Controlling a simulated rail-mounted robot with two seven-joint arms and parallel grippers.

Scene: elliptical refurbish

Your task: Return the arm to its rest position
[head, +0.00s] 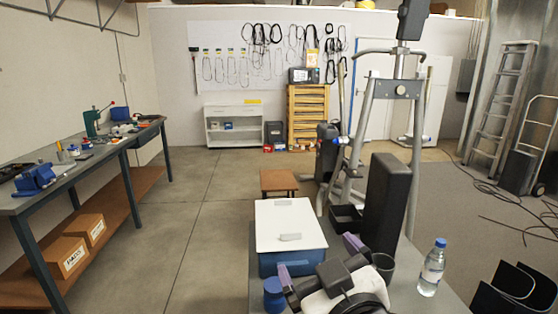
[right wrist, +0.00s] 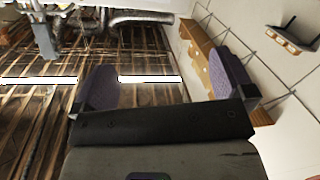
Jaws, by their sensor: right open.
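My right gripper (head: 318,260) is at the bottom of the head view, its two purple finger pads wide apart with nothing between them. It is in front of a blue box with a white lid (head: 290,226); I cannot tell the exact gap between them. In the right wrist view the open gripper (right wrist: 165,82) has only the ceiling and the wall beyond its fingers. My left gripper is not in view.
A dark table (head: 452,304) bears a water bottle (head: 432,267), a dark cup (head: 383,267), a blue jar (head: 274,294) and a tall black block (head: 387,205) near my right arm. A workbench (head: 75,167) stands along the left wall. The floor between is clear.

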